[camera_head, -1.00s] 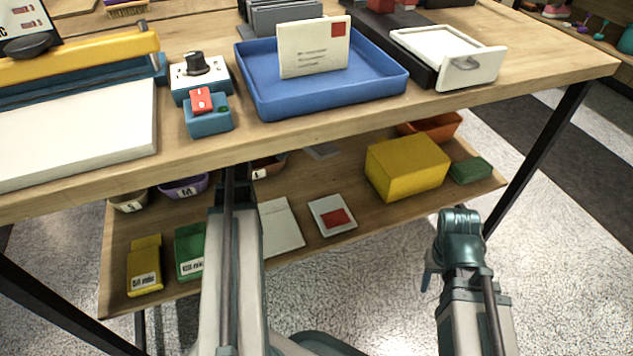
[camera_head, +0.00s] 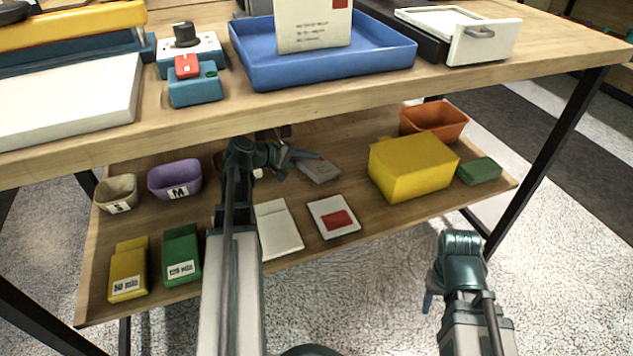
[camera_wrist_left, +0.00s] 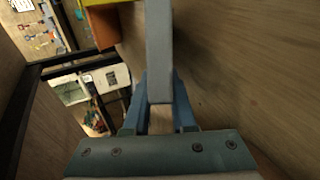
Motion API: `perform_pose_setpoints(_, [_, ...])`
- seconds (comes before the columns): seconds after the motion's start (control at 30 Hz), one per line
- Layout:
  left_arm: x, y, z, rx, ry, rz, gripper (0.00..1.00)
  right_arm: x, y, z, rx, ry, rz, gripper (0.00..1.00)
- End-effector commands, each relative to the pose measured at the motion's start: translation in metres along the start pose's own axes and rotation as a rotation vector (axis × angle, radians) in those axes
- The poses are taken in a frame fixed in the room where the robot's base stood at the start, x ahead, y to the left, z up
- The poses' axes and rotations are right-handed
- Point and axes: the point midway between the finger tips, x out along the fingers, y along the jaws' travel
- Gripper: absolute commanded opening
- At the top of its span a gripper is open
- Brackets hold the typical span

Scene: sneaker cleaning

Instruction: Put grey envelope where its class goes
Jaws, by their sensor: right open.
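The grey envelope (camera_head: 318,169) is at the lower shelf, to the left of the yellow box. My left gripper (camera_head: 303,156) reaches under the tabletop from its left. In the left wrist view the grey envelope (camera_wrist_left: 159,45) shows as a narrow grey slab between my blue fingers (camera_wrist_left: 160,95), which press close on both sides. I cannot tell whether it is clear of the shelf. My right gripper (camera_head: 430,298) is open and empty in front of the shelf, its fingers pointing down. On the tabletop, a white envelope with a red stamp (camera_head: 312,28) stands in the blue tray (camera_head: 330,70).
The lower shelf holds an orange bin (camera_head: 433,119), yellow box (camera_head: 413,165), green block (camera_head: 480,170), white cards (camera_head: 277,230) (camera_head: 334,216), a purple M bin (camera_head: 175,179), a beige bin (camera_head: 117,193) and yellow and green holders (camera_head: 128,270) (camera_head: 181,257). The tabletop edge (camera_head: 300,112) overhangs my left arm.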

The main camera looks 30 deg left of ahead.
Motion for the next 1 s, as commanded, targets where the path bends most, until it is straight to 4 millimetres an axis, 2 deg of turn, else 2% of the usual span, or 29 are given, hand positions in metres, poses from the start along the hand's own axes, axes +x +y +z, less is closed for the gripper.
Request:
perform_pose_setpoints(0.03, [0.0, 0.0, 0.0, 0.0, 0.0, 0.0, 0.35, 0.0, 0.0, 0.0, 0.0, 0.0, 0.0, 0.5])
perform_pose_setpoints(0.07, [0.0, 0.0, 0.0, 0.0, 0.0, 0.0, 0.4, 0.0, 0.0, 0.0, 0.0, 0.0, 0.0, 0.5])
perform_pose_setpoints(0.37, [-0.004, 0.001, 0.0, -0.001, 0.001, 0.0, 0.4, -0.003, 0.0, 0.0, 0.0, 0.0, 0.0, 0.5])
perform_pose_setpoints(1.0, [-0.074, 0.002, 0.0, -0.001, 0.001, 0.001, 0.4, -0.037, 0.004, 0.002, 0.0, 0.0, 0.0, 0.5])
